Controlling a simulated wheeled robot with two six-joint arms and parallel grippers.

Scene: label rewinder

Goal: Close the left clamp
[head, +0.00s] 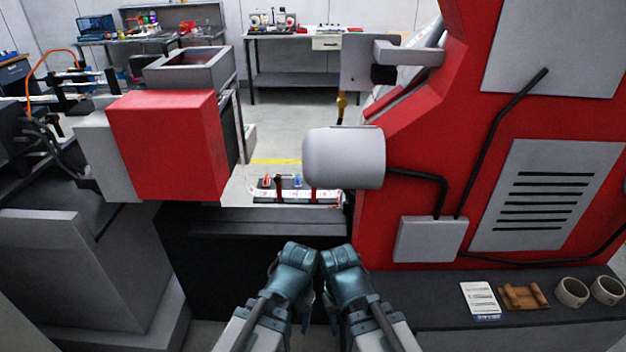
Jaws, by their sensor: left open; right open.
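A low strip fixture (296,195) with a pale printed band stands in the gap beyond the dark ledge. Two dark upright pieces stand on it, which look like the clamps: a left clamp (278,187) and a right clamp (313,189). Both are too small to tell whether they are open or closed. My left gripper (304,315) and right gripper (332,312) are side by side at the bottom centre, on the near side of the ledge and well short of the fixture. Both are open and seem empty; their fingertips are partly hidden by my wrists.
A red box (168,145) on the left and a grey cylinder (343,158) on the right flank the gap. The red machine (420,160) fills the right. A card (479,300), a wooden piece (524,297) and two rings (572,292) lie on the right ledge.

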